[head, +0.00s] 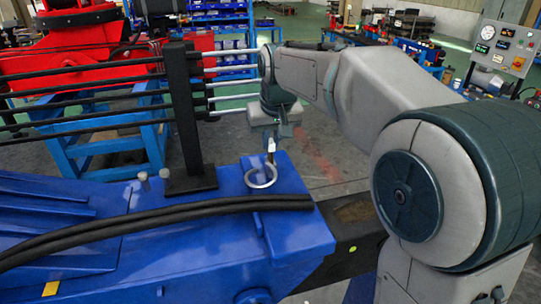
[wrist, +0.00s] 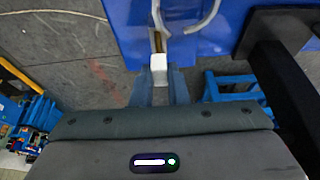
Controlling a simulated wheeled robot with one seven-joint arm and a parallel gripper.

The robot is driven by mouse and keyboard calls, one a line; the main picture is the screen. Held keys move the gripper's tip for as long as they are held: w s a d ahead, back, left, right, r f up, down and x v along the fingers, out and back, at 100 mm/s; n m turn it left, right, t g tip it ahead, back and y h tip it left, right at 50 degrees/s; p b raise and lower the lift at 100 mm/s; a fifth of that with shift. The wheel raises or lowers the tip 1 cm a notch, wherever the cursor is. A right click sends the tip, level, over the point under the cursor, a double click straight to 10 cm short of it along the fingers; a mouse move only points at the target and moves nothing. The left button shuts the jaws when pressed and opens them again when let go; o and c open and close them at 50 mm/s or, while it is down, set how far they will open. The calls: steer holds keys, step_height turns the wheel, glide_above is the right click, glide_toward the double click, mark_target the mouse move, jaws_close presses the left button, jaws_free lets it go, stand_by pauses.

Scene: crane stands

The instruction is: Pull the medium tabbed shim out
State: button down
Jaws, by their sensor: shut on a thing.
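The tabbed shim is a thin brass-coloured strip with a white block-like tab (wrist: 158,66). In the wrist view the strip runs from the tab up to the edge of the blue crane part. In the head view the shim (head: 271,147) shows small, just above the blue block beside a metal ring. My gripper (head: 271,142) points down there. In the wrist view my gripper (wrist: 158,75) is shut on the white tab. I cannot tell how much of the strip sits inside the blue part, nor confirm its size.
The metal ring (head: 261,175) is close to the shim. Two black hoses (head: 160,221) cross the blue structure (head: 180,255). A black post (head: 185,110) with several rods stands left of my gripper. A control panel (head: 503,48) is at the upper right.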

steer(key=shift+r+p, duration=1.4)
steer(key=shift+r, duration=0.55)
